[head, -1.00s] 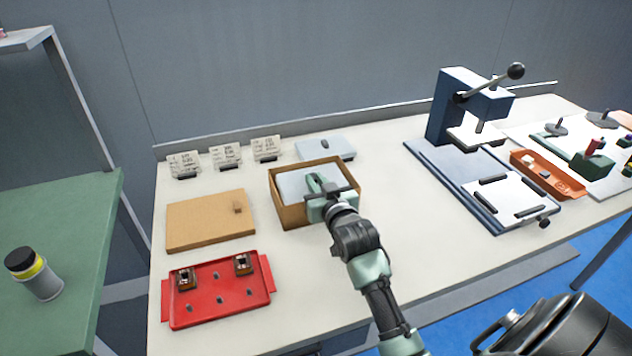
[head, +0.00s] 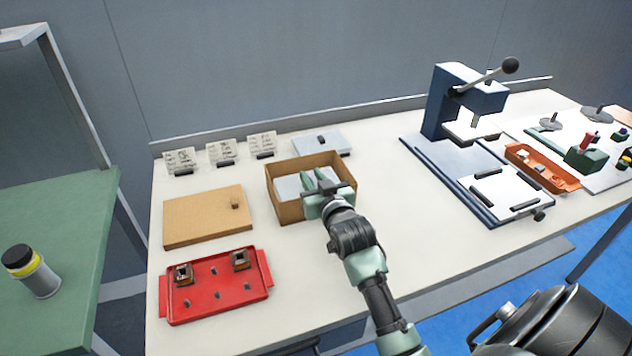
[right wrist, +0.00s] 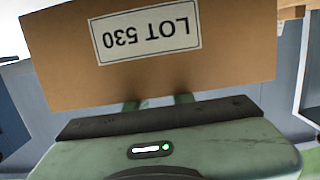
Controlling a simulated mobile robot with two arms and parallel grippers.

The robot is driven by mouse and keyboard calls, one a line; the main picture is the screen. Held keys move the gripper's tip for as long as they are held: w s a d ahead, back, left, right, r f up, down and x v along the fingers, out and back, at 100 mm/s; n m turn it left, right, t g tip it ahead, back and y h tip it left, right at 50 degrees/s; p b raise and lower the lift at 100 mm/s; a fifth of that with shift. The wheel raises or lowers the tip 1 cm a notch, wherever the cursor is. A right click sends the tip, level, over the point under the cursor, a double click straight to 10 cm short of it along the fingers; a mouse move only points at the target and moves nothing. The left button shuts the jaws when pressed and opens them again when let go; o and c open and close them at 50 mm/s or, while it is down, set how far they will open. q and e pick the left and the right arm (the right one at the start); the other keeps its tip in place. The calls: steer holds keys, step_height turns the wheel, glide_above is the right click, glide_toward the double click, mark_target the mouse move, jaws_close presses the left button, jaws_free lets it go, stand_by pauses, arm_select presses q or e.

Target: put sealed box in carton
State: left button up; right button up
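The open brown carton (head: 290,212) stands mid-table in the head view. A pale grey flat-topped box (head: 287,188) lies inside it, below the rim, partly hidden by my right gripper. My right gripper (head: 315,178) reaches over the carton's near wall. Its two green fingers are apart, beside the box's top; their tips are hard to see. In the right wrist view, the carton wall (right wrist: 225,65) bears an upside-down "LOT 530" label (right wrist: 145,30) and hides the lower fingers. My left gripper is not in view.
Near the carton are a brown board (head: 200,222), a red tray (head: 212,300) with two small parts, and a grey plate (head: 320,143). Label cards (head: 222,152) stand behind. A blue lever press (head: 455,105) and an orange tray (head: 540,168) are on the right.

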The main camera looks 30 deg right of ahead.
steer(key=shift+f, duration=0.2)
steer(key=r+v, duration=0.1)
steer(key=v, duration=1.1)
